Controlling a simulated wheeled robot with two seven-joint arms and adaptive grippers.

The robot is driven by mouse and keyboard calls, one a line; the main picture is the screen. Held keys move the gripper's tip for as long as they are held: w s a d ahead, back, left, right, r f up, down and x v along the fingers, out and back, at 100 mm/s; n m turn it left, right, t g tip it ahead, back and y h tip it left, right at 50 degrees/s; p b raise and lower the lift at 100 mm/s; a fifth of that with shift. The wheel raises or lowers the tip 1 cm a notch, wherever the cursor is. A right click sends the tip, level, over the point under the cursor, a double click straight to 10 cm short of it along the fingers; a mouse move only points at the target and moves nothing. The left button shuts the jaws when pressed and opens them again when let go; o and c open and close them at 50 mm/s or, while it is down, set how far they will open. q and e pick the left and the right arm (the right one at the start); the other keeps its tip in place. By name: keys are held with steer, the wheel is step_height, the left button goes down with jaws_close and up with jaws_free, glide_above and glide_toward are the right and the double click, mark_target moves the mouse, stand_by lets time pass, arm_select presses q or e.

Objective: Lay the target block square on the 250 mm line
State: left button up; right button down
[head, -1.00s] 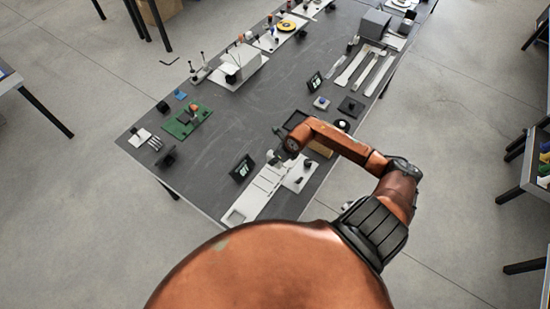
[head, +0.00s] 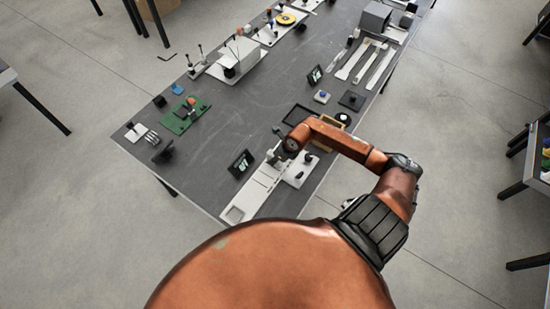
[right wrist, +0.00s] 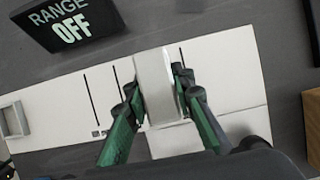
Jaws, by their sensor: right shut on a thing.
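The target block (right wrist: 151,68) is a pale grey-white upright piece in the right wrist view. My right gripper (right wrist: 157,84) is shut on it, with a green finger on each side. The block is over a white board (right wrist: 228,72) marked with thin black lines; I cannot tell whether it touches the board. No number for the 250 mm line is readable. In the head view my right gripper (head: 276,153) is small and partly hidden by its arm, above the white board (head: 238,208). My left gripper is not in view.
A black sign reading "RANGE OFF" (right wrist: 68,24) stands beside the board. A grey square frame (right wrist: 14,120) is at its left end. A tan wooden block (right wrist: 312,112) is at the right. In the head view, the dark table middle (head: 232,120) is clear.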

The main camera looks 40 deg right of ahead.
steer(key=shift+f, duration=0.25)
steer(key=c, duration=1.6)
jaws_free()
steer(key=shift+s, duration=0.1)
steer(key=v, duration=1.2)
